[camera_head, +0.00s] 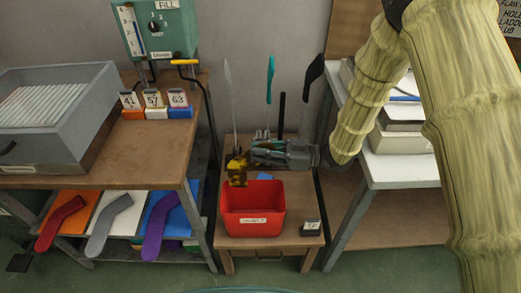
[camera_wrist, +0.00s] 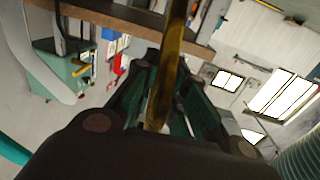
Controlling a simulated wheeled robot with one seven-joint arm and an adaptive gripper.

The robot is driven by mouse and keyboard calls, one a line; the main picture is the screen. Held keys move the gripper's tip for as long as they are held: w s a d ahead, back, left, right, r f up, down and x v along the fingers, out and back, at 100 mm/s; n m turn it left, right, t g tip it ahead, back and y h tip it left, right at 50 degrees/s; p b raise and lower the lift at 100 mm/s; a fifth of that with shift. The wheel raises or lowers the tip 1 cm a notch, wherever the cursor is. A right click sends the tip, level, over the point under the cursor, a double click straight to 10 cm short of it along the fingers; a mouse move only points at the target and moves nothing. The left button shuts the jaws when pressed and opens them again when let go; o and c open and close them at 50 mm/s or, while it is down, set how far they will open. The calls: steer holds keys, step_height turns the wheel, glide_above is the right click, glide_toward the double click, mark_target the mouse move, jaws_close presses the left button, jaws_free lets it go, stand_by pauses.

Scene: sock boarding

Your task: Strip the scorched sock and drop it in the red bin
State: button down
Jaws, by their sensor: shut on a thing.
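My gripper (camera_head: 256,153) is shut on a yellow-brown sock with dark patches, the scorched sock (camera_head: 237,170). The sock hangs from the fingertips above the back left part of the red bin (camera_head: 252,224), apart from it. In the wrist view the sock (camera_wrist: 168,70) is a narrow brown strip between the fingers (camera_wrist: 160,95). The red bin stands on a small wooden stand, with a white label on its front. Its visible inside looks empty.
Behind my gripper stand upright grey (camera_head: 228,95), teal (camera_head: 270,80) and black (camera_head: 313,72) sock forms. A small dark block with a white label (camera_head: 311,227) sits right of the bin. A workbench (camera_head: 150,165) is at left, a white-topped shelf (camera_head: 400,172) at right.

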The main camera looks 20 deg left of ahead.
steer(key=shift+f+b, duration=2)
steer(key=shift+f, duration=0.9)
steer(key=c, duration=1.4)
jaws_free()
steer(key=shift+r, duration=5)
